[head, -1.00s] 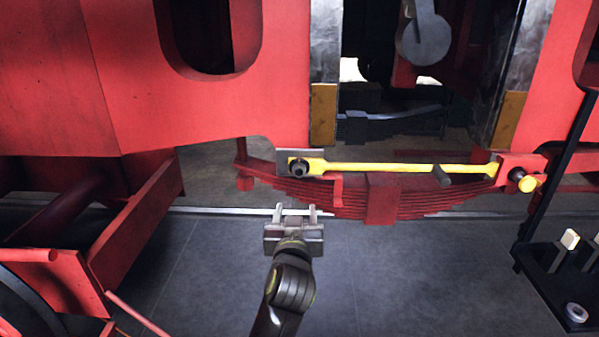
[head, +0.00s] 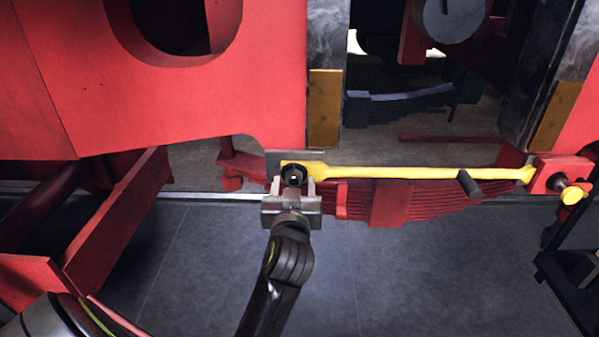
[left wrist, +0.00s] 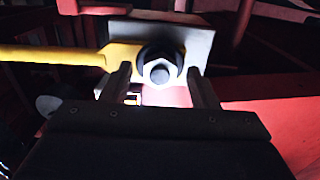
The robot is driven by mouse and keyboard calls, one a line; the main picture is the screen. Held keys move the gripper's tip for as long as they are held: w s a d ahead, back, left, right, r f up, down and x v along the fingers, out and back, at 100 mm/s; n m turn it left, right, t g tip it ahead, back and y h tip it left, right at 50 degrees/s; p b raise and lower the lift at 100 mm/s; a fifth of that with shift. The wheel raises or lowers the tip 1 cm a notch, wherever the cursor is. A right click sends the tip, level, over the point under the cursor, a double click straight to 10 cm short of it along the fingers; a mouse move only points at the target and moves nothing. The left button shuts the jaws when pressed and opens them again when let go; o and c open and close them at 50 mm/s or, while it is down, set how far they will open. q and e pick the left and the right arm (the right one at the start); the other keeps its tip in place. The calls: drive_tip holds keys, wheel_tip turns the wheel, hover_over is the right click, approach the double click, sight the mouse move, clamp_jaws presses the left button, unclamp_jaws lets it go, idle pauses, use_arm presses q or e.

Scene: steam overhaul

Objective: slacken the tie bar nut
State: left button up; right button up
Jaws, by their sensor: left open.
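The tie bar nut (head: 293,175) is a dark round fitting with a hexagon at the left end of the yellow tie bar (head: 400,173). In the left wrist view the nut (left wrist: 159,71) shows as a bright hexagon with a round stud end at its middle, in front of a dark ring. My left gripper (head: 293,186) is open, its two fingers pointing at the nut from just below. In the wrist view the fingertips (left wrist: 160,75) stand to either side of the nut, apart from it. I cannot tell whether they are level with it in depth. My right gripper is not in view.
The bar's right end meets a red block (head: 556,172) with a yellow-tipped pin (head: 572,195). A dark handle (head: 469,184) sticks out from the bar. A red leaf spring (head: 390,204) lies behind and below. A black rack (head: 575,270) stands at right. The grey floor is clear.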

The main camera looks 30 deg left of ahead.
use_arm(q)
drive_tip(key=shift+w+a, duration=0.25)
drive_tip(key=shift+w, duration=0.25)
drive_tip(key=shift+s+d+r, duration=0.15)
drive_tip(key=shift+s+d, duration=0.05)
drive_tip(key=shift+s, duration=0.25)
drive_tip(key=shift+c, duration=0.7)
drive_tip(key=shift+d, duration=0.1)
drive_tip(key=shift+c, duration=1.3)
drive_tip(key=c, duration=0.6)
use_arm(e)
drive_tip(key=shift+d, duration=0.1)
